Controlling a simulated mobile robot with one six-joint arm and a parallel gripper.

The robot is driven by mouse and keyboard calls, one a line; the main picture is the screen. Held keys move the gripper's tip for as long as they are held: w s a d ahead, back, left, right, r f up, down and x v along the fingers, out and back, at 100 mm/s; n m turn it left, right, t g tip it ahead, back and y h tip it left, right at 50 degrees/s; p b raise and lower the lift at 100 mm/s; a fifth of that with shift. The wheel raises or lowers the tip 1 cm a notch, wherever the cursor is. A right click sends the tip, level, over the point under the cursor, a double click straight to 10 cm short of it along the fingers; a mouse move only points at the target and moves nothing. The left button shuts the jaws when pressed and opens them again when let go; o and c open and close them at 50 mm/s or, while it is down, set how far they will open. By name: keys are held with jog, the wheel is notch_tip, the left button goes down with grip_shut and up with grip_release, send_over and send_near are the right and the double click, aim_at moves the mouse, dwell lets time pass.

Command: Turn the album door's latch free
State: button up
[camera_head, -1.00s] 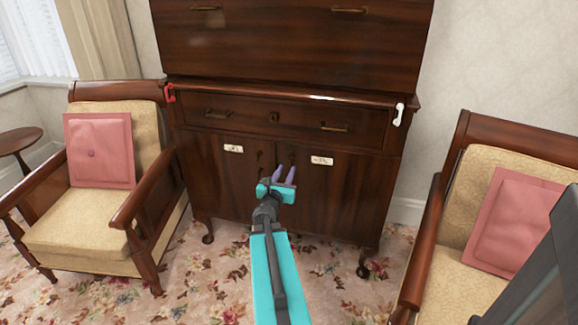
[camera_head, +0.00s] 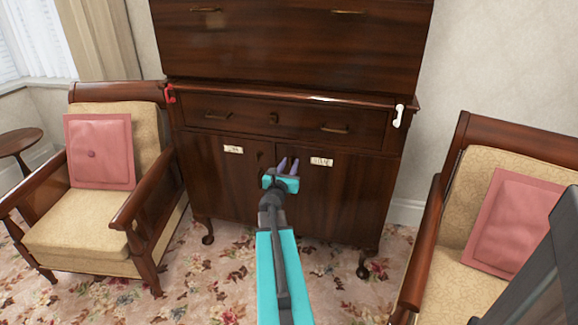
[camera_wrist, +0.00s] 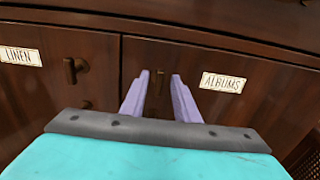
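The album door (camera_head: 335,200) is the right-hand dark wood door of the cabinet, closed, with a white label reading ALBUMS (camera_wrist: 222,83). Its label also shows in the head view (camera_head: 321,162). My gripper (camera_head: 288,164) is in front of this door's left part. In the wrist view my gripper's two purple fingers (camera_wrist: 160,92) are apart and point at the door. A small dark latch (camera_wrist: 158,80) shows in the gap between them, left of the label. I cannot tell whether the fingers touch it. In the head view my gripper hides the latch.
The linen door (camera_head: 215,185) is on the left, with its own label (camera_wrist: 20,57) and dark latch (camera_wrist: 74,70). A drawer (camera_head: 275,120) is above. Red (camera_head: 169,93) and white (camera_head: 399,115) hooks sit at the cabinet's sides. Armchairs stand left (camera_head: 90,215) and right (camera_head: 505,150).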

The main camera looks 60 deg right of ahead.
grip_shut()
